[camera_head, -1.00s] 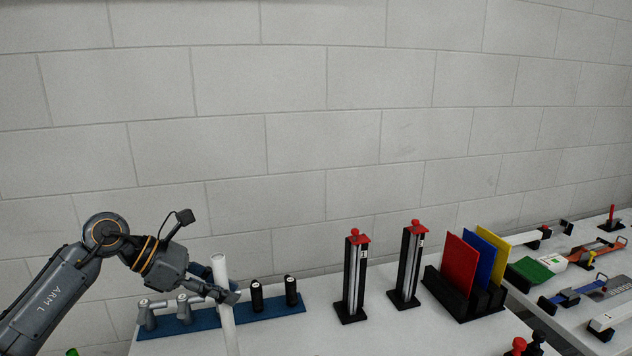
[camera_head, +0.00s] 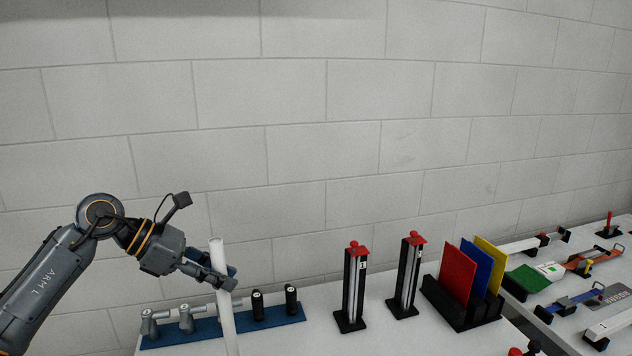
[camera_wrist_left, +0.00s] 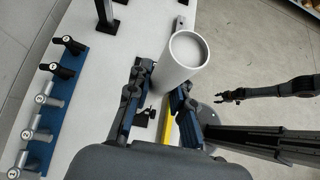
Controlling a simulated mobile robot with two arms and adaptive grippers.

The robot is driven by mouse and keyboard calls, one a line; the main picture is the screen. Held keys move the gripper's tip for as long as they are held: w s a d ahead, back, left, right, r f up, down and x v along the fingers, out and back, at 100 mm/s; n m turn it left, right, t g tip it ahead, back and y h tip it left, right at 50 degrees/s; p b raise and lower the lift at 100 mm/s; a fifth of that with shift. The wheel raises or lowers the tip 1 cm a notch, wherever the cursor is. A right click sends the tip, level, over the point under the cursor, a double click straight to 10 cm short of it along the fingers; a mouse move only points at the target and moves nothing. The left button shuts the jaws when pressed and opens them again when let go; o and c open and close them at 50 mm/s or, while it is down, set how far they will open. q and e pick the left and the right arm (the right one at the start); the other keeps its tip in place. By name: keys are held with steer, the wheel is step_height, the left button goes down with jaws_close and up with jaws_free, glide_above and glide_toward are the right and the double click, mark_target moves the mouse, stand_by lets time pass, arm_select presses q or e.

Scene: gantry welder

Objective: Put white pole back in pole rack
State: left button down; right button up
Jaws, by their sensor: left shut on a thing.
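My left gripper (camera_head: 222,277) is shut on the white pole (camera_head: 228,325), near its upper end. The pole stands nearly upright, leaning slightly, in front of the blue base in the head view; its lower end is cut off by the picture edge. In the left wrist view the pole (camera_wrist_left: 181,62) is between the two fingers, with its round end facing the camera. My right gripper (camera_wrist_left: 229,97) shows small at the right of the left wrist view; its jaw state is unclear. I cannot make out for certain which thing is the pole rack.
A blue base (camera_head: 208,329) holds grey and black handles close behind the pole. Two black stands (camera_head: 352,290) (camera_head: 406,277) with red tops are to the right. A black holder (camera_head: 463,316) carries red, blue and yellow plates. White table (camera_head: 300,340) is clear at the front.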

mark_target(218, 257)
arm_select(q)
steer(key=shift+r+p, duration=0.85)
steer(key=shift+r, duration=0.9)
